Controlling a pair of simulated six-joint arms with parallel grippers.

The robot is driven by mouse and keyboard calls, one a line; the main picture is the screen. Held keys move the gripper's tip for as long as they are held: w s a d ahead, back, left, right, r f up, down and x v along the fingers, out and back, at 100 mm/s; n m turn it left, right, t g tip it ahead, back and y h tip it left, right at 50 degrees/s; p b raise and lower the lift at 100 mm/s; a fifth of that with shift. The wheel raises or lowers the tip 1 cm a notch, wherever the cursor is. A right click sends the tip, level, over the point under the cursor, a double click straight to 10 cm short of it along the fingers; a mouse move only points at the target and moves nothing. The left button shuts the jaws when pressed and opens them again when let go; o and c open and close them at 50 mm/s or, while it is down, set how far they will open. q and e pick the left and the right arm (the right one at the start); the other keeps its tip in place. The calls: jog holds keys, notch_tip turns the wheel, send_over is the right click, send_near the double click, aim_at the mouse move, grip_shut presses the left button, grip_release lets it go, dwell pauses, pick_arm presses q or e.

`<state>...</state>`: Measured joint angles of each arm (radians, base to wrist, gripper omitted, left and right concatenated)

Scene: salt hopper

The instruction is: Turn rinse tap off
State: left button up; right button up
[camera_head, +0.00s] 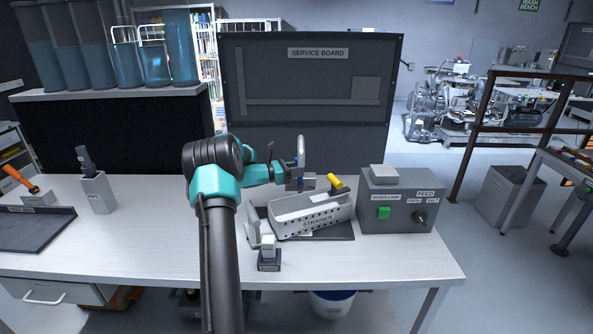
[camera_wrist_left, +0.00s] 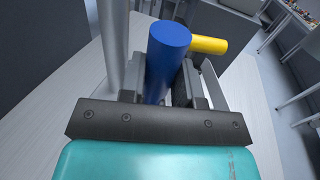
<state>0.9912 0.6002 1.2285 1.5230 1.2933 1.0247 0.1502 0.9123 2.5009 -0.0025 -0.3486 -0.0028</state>
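The rinse tap (camera_head: 301,150) is a grey curved spout standing behind the strainer; its grey pipe (camera_wrist_left: 112,45) also shows in the left wrist view. A blue cylindrical handle (camera_wrist_left: 165,60) stands up between my left fingers. My left gripper (camera_head: 296,179) is at the tap, and in the left wrist view the gripper (camera_wrist_left: 158,88) has a finger close against each side of the blue handle. It looks shut on the handle. In the head view the gripper and tap overlap, so the handle is mostly hidden. My right gripper is not in view.
A feed box (camera_head: 398,207) with a green button and knob stands right. A small labelled block (camera_head: 268,257) stands at the front.

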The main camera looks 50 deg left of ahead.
pick_arm(q)
grip_shut()
jog(key=t, duration=0.1)
jog(key=s+a+n+t, duration=0.1)
jog(key=shift+s+f+t+h, duration=0.15)
jog(key=shift+f+t+h, duration=0.15)
jog(key=shift+o, duration=1.6)
grip_release()
jog(key=shift+s, duration=0.1)
